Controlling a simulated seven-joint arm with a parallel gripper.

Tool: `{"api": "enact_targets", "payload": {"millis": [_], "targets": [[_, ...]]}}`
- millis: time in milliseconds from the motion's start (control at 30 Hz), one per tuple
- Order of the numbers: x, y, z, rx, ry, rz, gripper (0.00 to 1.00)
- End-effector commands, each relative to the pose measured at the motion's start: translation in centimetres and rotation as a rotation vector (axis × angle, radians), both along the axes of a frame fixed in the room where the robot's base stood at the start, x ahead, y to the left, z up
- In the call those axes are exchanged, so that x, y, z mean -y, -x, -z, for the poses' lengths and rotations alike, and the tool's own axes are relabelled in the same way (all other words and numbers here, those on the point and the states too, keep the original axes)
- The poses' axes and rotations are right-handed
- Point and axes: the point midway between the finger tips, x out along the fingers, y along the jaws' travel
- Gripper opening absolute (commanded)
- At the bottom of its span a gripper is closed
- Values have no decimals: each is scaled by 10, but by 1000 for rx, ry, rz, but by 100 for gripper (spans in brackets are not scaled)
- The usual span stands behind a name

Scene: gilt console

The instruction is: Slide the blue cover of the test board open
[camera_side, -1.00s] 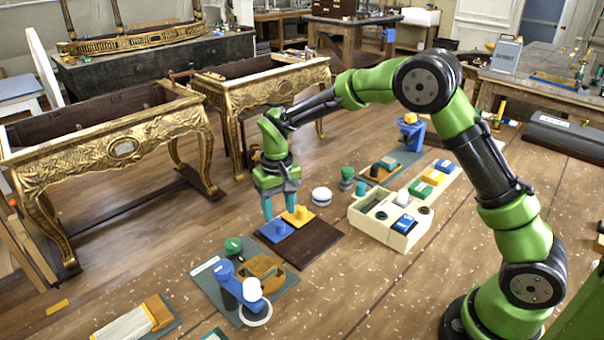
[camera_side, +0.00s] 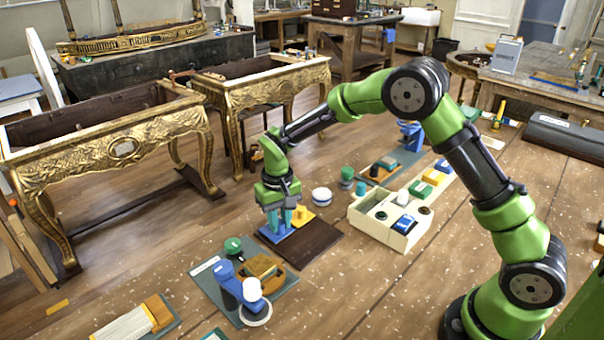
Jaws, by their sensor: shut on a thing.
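The test board (camera_side: 318,238) is a dark brown plate lying flat in the middle of the floor area. Its blue cover (camera_side: 269,236) lies at the board's left end, and a yellow cover with a knob (camera_side: 303,214) lies behind it. My gripper (camera_side: 280,230) points straight down over the blue cover. Its teal fingers are shut on the blue cover's knob, which they mostly hide. The blue cover lies flat on the board.
In front is a grey board with a blue stand (camera_side: 233,284) and a green knob. A cream box (camera_side: 388,228) stands to the right. A white round piece (camera_side: 321,196) and a green knob (camera_side: 347,177) are behind. The brown board's right part is bare.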

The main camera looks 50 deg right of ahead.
Motion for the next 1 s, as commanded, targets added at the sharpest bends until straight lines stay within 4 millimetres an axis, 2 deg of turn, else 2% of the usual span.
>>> {"api": "enact_targets", "payload": {"millis": [300,367,700,800,1000], "targets": [[0,5,-1,1,0,0,0],[0,13,-2,1,1,-2,0],[0,75,-2,3,1,-2,0],[0,85,-2,3,0,0,0],[0,90,-1,0,0,2,0]]}}
